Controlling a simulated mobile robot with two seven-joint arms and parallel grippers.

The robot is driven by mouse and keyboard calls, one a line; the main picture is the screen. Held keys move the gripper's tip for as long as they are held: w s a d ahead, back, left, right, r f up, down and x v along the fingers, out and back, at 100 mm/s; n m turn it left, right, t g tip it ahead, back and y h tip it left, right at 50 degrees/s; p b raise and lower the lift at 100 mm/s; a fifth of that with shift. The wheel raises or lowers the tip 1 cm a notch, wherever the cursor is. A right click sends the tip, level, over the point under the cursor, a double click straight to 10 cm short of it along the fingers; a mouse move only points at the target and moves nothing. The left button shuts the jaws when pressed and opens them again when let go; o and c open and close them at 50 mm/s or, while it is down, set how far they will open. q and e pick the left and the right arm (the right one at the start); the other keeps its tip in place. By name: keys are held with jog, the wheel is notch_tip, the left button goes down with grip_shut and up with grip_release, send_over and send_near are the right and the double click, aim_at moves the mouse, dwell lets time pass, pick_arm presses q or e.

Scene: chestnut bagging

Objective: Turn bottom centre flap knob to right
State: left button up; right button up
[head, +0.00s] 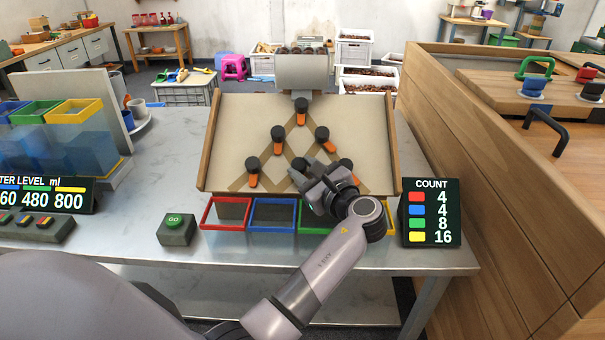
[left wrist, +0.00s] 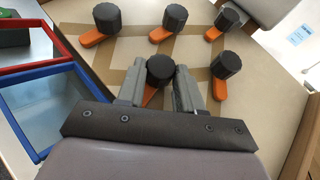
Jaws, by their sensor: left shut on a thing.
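The tilted board (head: 226,140) carries several black knobs with orange flaps in a triangle. My left gripper (head: 318,176) is over the lower middle of the board and hides most of the bottom centre flap knob (head: 299,164). In the left wrist view my left gripper (left wrist: 158,82) has its two fingers on either side of the bottom centre knob (left wrist: 158,68), shut on it. A bit of its orange flap (left wrist: 150,96) shows below the knob, pointing down and slightly left in that view. The right gripper is not in view.
Red (head: 204,214), blue (head: 252,216) and green (head: 302,230) framed bins line the board's lower edge. The COUNT display (head: 431,212) stands to the right and the GO button (head: 175,222) to the left. Neighbouring knobs (left wrist: 225,66) sit close to my fingers.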

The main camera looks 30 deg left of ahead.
pick_arm(q)
jog(key=n+g, duration=0.3)
jog(key=shift+w+d+r+b, duration=0.1)
jog(key=shift+w+b, duration=0.2)
jog(key=shift+w+n+g, duration=0.15)
jog(key=shift+n+g, duration=0.85)
jog(key=shift+g, duration=0.1)
jog(key=shift+n+g+b, duration=0.35)
jog(key=shift+n+g, duration=0.05)
jog(key=shift+h, duration=0.3)
jog(key=o, duration=1)
jog(key=shift+o, duration=0.2)
jog(key=shift+r, duration=0.15)
